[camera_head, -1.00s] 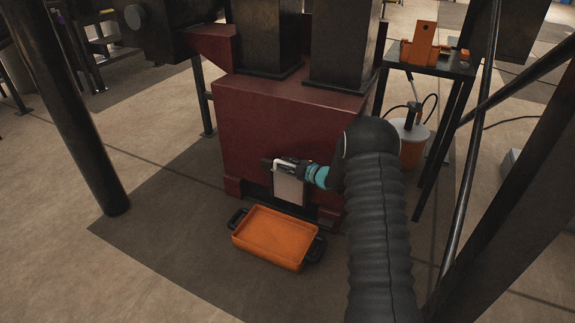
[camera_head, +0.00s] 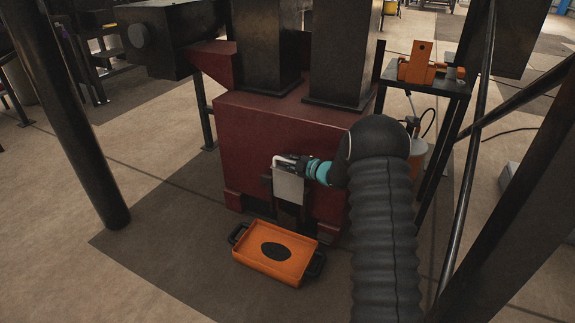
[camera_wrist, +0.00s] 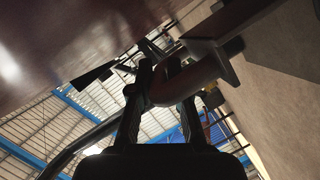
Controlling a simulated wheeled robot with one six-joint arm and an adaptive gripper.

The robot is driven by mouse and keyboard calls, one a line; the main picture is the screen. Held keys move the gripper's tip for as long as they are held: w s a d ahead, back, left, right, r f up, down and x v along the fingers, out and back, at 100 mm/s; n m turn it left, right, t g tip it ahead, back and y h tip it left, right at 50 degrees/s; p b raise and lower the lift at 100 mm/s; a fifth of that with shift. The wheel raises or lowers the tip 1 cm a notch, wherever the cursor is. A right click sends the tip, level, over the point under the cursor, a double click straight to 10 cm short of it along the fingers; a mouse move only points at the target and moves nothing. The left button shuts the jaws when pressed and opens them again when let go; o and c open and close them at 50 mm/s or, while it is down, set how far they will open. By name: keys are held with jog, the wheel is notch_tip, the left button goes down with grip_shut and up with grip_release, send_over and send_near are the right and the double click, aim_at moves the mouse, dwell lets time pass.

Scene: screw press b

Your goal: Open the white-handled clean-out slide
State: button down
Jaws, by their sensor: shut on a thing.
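The clean-out slide (camera_head: 288,187) is a pale grey plate on the front of the dark red press base (camera_head: 270,135). It stands raised, with a dark gap below its lower edge. Its white handle (camera_head: 287,161) is at the plate's top. My gripper (camera_head: 305,167) comes in from the right and is shut on the handle. In the wrist view, my gripper's fingers (camera_wrist: 163,85) close around the handle bar (camera_wrist: 190,82), which looks dark there. An orange tray (camera_head: 258,266) with black handles sits on the floor below the slide, with a dark round patch inside it.
A black post (camera_head: 75,120) stands at the left. Black frame bars (camera_head: 480,160) rise at the right, by a small stand with an orange device (camera_head: 420,65). The floor around the tray is clear.

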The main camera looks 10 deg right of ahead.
jog(key=shift+w+r, duration=0.1)
jog(key=shift+r, duration=0.15)
jog(key=c, duration=1.1)
grip_release()
jog(key=shift+f, duration=0.1)
jog(key=shift+c, duration=0.2)
jog(key=v, duration=1.2)
